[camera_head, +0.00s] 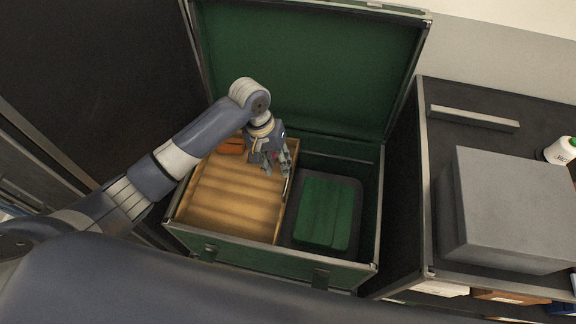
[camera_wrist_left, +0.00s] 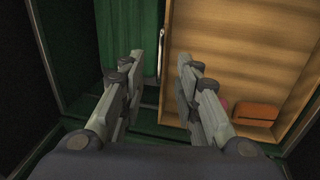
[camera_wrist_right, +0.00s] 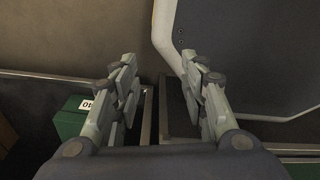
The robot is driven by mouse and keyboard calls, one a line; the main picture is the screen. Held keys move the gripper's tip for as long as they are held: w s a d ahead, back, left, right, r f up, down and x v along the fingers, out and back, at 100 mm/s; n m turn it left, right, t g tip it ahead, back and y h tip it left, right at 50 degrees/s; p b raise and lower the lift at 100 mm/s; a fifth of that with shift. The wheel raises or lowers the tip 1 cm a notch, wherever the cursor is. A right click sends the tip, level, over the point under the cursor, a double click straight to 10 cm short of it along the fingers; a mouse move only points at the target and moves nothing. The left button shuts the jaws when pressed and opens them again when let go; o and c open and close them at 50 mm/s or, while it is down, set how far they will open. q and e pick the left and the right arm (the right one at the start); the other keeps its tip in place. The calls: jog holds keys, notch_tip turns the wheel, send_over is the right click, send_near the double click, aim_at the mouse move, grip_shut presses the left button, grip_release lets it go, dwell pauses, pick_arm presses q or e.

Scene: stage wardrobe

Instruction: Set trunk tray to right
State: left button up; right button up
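The green-lined trunk (camera_head: 376,207) stands open with its lid up. The wooden trunk tray (camera_head: 225,200) sits in its left part and holds an orange-red box (camera_head: 231,146) at the far end. My left gripper (camera_head: 275,170) is above the tray's right wall. In the left wrist view, the left gripper (camera_wrist_left: 160,60) is open, with a thin metal handle (camera_wrist_left: 162,50) on the tray wall between its fingertips; contact cannot be told. My right gripper (camera_wrist_right: 160,60) is open and empty, and does not show in the head view.
A folded green cloth (camera_head: 325,213) lies in the trunk's right part, lower than the tray rim. A dark cabinet (camera_head: 432,130) with a grey box (camera_head: 515,205) and a white bottle (camera_head: 560,151) stands to the right. The raised lid (camera_head: 310,60) bounds the back.

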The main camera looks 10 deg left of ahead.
pick_arm(q)
send_over(286, 185)
jog(key=a, duration=0.1)
jog(key=a+x, duration=0.1)
jog(key=x, duration=0.8)
jog(key=shift+s+a+f, duration=0.1)
jog(key=shift+a, duration=0.15)
jog(key=shift+f+b, duration=0.3)
jog(key=shift+f, duration=0.05)
pick_arm(e)
jog(key=shift+d+f, duration=0.25)
jog(key=shift+d, duration=0.1)
pick_arm(q)
jog(key=shift+c, duration=0.6)
jog(key=c, duration=0.5)
grip_shut()
pick_arm(e)
jog(key=shift+s, duration=0.4)
